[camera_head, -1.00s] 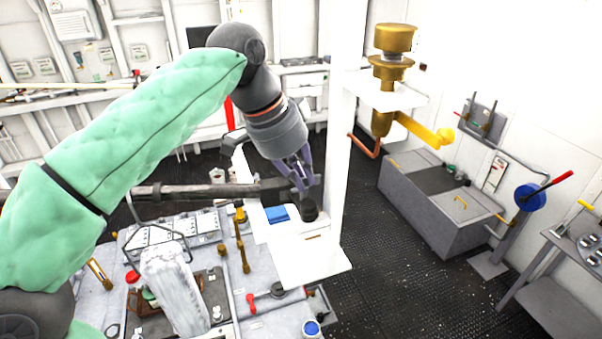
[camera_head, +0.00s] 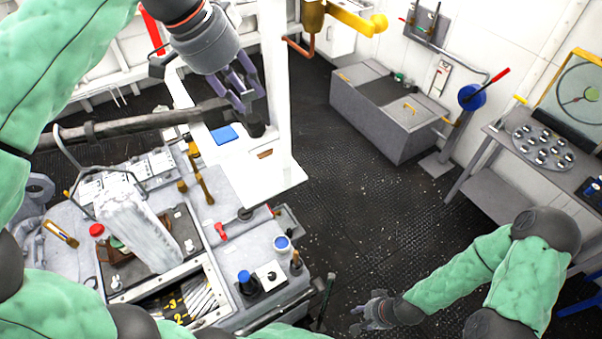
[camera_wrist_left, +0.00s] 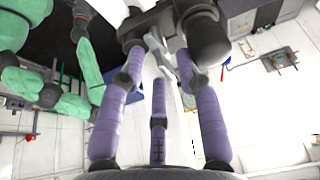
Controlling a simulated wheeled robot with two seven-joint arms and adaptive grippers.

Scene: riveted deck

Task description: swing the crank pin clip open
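A dark grey crank arm (camera_head: 150,121) runs across the left half of the head view and ends at a dark round end piece (camera_head: 256,127) beside a white post. In the left wrist view, the crank's dark end (camera_wrist_left: 207,40) is at the top, with a small light grey clip (camera_wrist_left: 160,52) beside it. My left gripper (camera_head: 250,103) is at this end. Its purple fingers (camera_wrist_left: 163,65) are spread on either side of the clip; contact is unclear. My right gripper (camera_head: 370,312) is low in the head view, its fingers apart and empty, far from the crank.
A blue pad (camera_head: 223,135) lies on the white stand (camera_head: 268,178). A cluttered workbench (camera_head: 225,215) with tools and a white wrapped block (camera_head: 135,230) is below the crank. A grey bin (camera_head: 372,115) and a side table (camera_head: 500,185) stand right. Dark floor between is clear.

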